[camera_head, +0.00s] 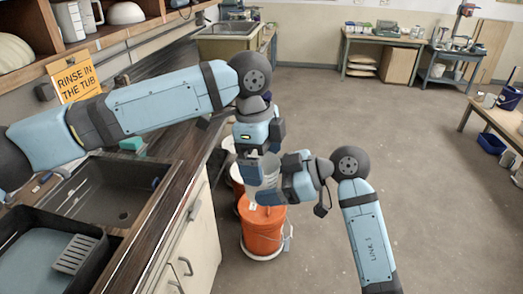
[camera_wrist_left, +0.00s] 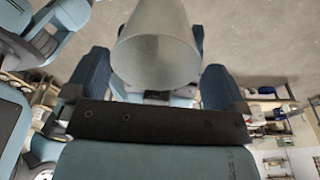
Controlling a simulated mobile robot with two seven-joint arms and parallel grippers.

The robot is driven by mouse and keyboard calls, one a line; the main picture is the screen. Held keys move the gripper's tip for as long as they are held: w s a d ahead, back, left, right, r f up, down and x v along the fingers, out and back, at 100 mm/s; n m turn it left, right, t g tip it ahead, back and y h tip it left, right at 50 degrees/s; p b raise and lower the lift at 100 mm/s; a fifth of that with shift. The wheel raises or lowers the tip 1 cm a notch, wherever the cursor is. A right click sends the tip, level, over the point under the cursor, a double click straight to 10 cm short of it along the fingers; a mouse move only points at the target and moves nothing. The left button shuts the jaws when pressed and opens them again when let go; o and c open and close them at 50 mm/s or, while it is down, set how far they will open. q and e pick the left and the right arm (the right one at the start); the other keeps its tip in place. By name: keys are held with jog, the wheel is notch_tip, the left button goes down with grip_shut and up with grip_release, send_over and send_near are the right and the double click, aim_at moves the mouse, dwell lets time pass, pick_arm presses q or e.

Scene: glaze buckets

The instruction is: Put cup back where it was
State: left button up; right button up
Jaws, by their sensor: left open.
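A translucent, greyish cup (camera_head: 265,170) is above the orange bucket in the head view, partly hidden by my grippers. In the left wrist view the cup (camera_wrist_left: 158,50) is large, between the two dark blue fingers of my left gripper (camera_wrist_left: 157,75). Gaps show between the fingers and the cup's sides, so the left gripper is open around it. In the head view my left gripper (camera_head: 258,155) points down at the cup. My right gripper (camera_head: 283,180) is close against the cup from the right. Whether its fingers close on the cup is hidden.
The counter with a black sink (camera_head: 110,190) and cabinet (camera_head: 188,250) is left. Open floor lies right, with a wooden table (camera_head: 497,122) at the far right.

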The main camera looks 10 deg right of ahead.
pick_arm(q)
jog(key=c, duration=0.7)
jog(key=shift+c, duration=0.5)
pick_arm(e)
jog(key=o, duration=0.9)
